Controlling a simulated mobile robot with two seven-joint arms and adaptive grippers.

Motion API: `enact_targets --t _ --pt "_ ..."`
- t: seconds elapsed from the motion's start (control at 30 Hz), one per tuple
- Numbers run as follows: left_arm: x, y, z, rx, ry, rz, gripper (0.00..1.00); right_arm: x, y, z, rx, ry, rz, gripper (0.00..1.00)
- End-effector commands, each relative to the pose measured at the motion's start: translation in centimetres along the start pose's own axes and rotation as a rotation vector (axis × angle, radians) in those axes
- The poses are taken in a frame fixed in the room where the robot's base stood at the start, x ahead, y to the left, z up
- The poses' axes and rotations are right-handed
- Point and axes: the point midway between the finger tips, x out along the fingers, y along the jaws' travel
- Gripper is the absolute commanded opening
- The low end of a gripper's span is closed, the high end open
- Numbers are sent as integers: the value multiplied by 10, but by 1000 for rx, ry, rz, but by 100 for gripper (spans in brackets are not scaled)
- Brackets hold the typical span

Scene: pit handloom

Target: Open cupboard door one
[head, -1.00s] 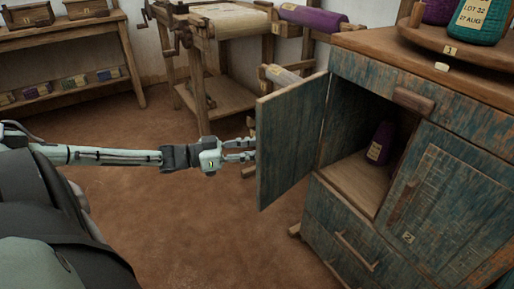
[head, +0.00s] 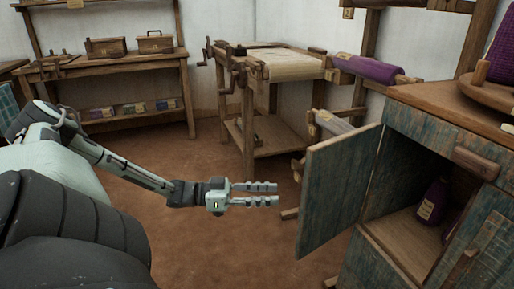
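The cupboard (head: 440,125) with worn blue-green paint stands at the right. Its left door (head: 335,190), which I take as door one, is swung wide open on its hinged side, showing the wooden compartment inside. A purple bobbin or bottle with a tan label (head: 433,202) stands in that compartment. My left gripper (head: 275,194) is left of the door's free edge, apart from it in the picture. Its two fingers are parallel with a gap between them, and nothing is between them. The door's number is not visible. My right gripper is not in view.
A shelf bench (head: 110,66) with boxes is at the back left. The brown floor (head: 225,250) is clear.

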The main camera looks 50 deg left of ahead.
Motion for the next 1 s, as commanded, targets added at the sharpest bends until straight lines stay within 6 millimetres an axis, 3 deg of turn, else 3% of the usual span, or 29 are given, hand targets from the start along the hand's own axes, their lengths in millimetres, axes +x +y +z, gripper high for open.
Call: enact_targets --t 0.3,1.0 --pt "-24 0 0 -1 1 -1 33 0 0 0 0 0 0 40" --pt "-25 0 0 0 0 0 33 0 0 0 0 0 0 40"
